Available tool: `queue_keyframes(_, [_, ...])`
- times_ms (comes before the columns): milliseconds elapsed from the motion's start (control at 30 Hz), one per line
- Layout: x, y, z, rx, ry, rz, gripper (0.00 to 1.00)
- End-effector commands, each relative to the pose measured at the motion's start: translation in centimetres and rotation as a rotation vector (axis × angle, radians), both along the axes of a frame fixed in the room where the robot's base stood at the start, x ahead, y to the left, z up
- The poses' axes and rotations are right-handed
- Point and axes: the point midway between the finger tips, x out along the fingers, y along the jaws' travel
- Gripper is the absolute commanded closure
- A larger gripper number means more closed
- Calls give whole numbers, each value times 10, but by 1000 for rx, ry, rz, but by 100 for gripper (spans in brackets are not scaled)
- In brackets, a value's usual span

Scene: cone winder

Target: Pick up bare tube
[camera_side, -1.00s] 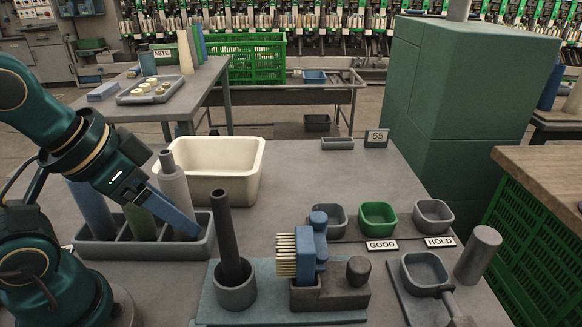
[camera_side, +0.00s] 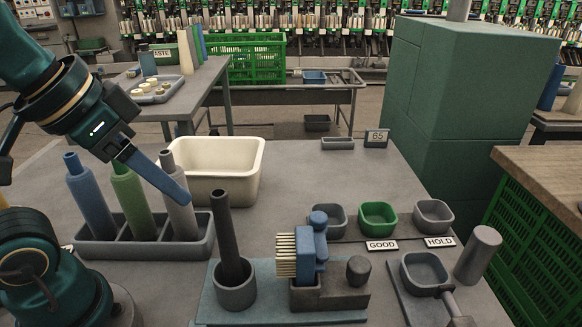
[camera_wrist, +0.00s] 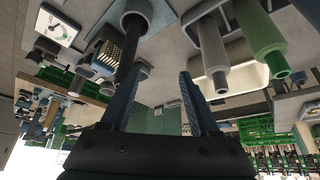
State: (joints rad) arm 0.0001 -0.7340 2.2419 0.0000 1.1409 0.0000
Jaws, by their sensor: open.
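A dark, plain tube, which looks like the bare tube (camera_side: 225,235), stands slightly tilted in a round grey cup (camera_side: 236,292). It also shows in the wrist view (camera_wrist: 131,45). My gripper (camera_side: 180,197) is open, with its fingers slanting down across the grey package (camera_side: 178,216) in the side view, left of the dark tube. In the wrist view my gripper (camera_wrist: 157,76) has nothing between its fingers. The dark tube lies by the left finger and the grey package by the right finger.
A grey rack (camera_side: 140,258) holds blue (camera_side: 88,205), green (camera_side: 132,205) and grey packages. A cream bin (camera_side: 225,190) stands behind it. A brush block (camera_side: 310,255) is right of the cup. Small trays, one green (camera_side: 378,222), stand farther right.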

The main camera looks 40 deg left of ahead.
Motion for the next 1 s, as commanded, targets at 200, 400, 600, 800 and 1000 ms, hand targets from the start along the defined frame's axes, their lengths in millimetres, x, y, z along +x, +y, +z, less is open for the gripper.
queue_keyframes(200, [1,-2,30,-4,11,5,38])
queue_keyframes(400, [10,-12,30,-26,76,94,38])
queue_keyframes(600, [20,-26,30,-27,111,197,38])
queue_keyframes(800, [29,-41,29,-22,118,292,38])
queue_keyframes(1000, [35,-56,28,-17,106,370,38])
